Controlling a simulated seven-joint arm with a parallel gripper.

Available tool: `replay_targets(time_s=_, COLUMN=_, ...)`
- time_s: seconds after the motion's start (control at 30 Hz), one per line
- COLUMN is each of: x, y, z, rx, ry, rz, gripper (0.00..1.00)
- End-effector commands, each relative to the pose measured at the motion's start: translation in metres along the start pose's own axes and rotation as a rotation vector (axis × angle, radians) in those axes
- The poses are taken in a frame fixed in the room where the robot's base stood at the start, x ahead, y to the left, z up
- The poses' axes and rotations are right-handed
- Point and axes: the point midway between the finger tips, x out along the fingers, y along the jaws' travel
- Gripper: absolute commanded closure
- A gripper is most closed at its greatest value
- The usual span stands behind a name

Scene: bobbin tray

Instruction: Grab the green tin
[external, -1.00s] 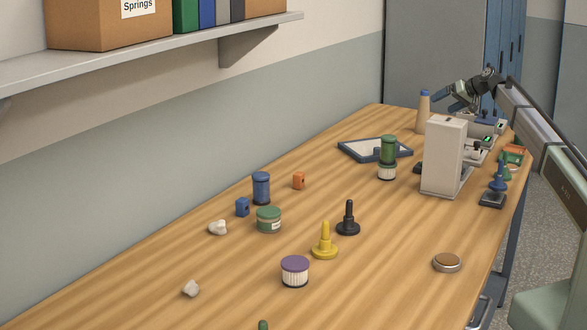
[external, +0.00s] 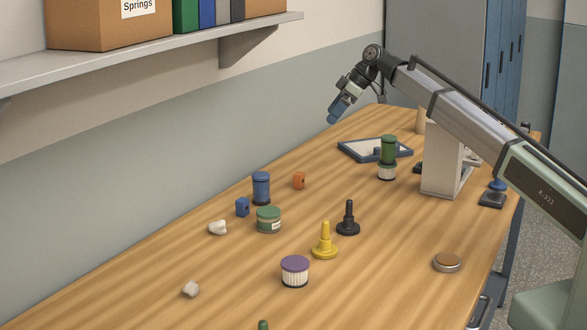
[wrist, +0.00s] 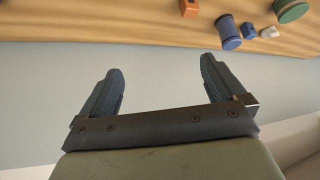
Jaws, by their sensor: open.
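The green tin (external: 268,220) is a short round tin with a green lid and a pale label. It stands upright on the wooden table, beside a blue cube and a blue cylinder. In the wrist view its green top (wrist: 291,10) shows at the upper right, partly cut off by the edge. My gripper (external: 336,112) is raised in the air near the wall side of the table, well apart from the tin. In the wrist view my gripper (wrist: 162,68) has its two fingers spread wide with nothing between them.
A blue cylinder (external: 261,188), blue cube (external: 242,207), orange block (external: 299,180) and white lump (external: 218,228) surround the tin. A yellow peg (external: 324,242), black peg (external: 348,220) and purple-lidded jar (external: 295,272) stand nearer. A shelf (external: 150,60) juts from the wall.

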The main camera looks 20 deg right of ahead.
Motion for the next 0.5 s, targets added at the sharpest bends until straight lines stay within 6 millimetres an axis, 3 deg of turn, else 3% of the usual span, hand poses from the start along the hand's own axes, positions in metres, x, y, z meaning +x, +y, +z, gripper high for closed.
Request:
replay_targets(time_s=0.03, x=0.007, y=-0.023, z=-0.016, rx=-0.057, ry=-0.017, rz=-0.019, gripper=0.03)
replay_targets(time_s=0.2, x=0.027, y=-0.094, z=-0.055, rx=-0.244, ry=-0.078, rz=-0.075, gripper=0.03)
replay_targets(time_s=0.5, x=0.049, y=-0.224, z=-0.109, rx=-0.571, ry=-0.175, rz=-0.175, gripper=0.03)
